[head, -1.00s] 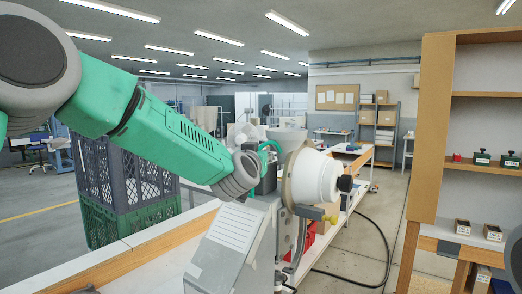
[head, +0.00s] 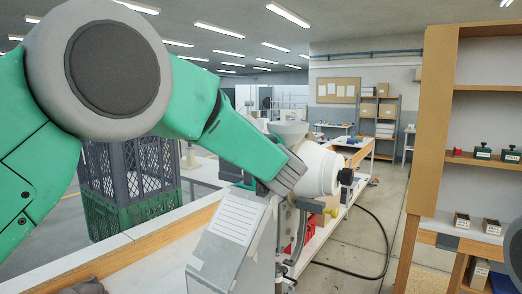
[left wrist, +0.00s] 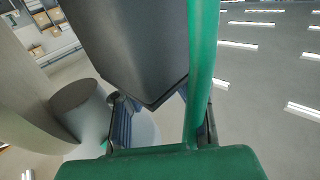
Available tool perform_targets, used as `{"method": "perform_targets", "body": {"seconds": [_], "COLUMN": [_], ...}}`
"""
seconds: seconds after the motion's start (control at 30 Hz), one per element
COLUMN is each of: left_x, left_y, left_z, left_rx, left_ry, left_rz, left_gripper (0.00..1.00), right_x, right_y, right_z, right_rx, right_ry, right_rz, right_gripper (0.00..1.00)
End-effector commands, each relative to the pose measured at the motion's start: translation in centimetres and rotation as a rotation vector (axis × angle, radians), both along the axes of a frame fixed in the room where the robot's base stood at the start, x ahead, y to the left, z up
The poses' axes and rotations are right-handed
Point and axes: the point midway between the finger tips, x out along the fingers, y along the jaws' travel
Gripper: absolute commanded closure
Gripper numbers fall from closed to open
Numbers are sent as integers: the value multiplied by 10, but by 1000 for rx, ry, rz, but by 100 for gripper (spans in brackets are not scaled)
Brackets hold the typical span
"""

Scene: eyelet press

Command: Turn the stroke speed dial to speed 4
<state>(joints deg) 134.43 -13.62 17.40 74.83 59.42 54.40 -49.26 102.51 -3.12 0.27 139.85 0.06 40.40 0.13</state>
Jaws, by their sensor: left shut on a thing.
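The eyelet press stands in the middle of the head view, with a sloped grey front housing (head: 228,240) and a round white part (head: 322,170) with a black knob. My left arm reaches over it, and its wrist hides the gripper there. In the left wrist view my left gripper (left wrist: 164,122) is shut on a part of the press. A dark grey housing (left wrist: 135,45) hangs between the fingers and covers what they hold. A grey cylinder (left wrist: 80,108) is beside the left finger. I cannot make out the speed dial or its setting. My right gripper is not in view.
A wooden shelf unit (head: 432,130) with small boxes stands at the right. Stacked crates (head: 115,200) stand at the left behind the bench (head: 110,262). A black cable (head: 385,240) lies on the floor right of the press.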

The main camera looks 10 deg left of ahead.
Motion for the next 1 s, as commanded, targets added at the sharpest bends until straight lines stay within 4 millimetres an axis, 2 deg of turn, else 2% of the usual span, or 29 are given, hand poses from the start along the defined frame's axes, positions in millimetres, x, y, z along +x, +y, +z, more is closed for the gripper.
{"method": "perform_targets", "body": {"seconds": [0.2, 0.23, 0.27, 0.3, 0.77, 1.0], "left_x": [0, 0, 0, 0, 1, 0], "left_y": [-2, -2, -2, -2, -1, 1], "left_z": [-2, -2, -2, -2, 0, 1], "left_rx": [-1, 0, -1, -1, -1, -2], "left_ry": [4, 4, 4, 4, 1, 0], "left_rz": [-4, -4, -4, -4, -10, -113], "left_gripper": [100, 75, 64, 58, 58, 58], "right_x": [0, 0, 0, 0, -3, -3], "right_y": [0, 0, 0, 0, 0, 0], "right_z": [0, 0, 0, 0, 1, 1], "right_rx": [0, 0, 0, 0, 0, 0], "right_ry": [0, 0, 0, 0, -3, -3], "right_rz": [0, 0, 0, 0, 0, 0], "right_gripper": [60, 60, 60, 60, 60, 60]}}
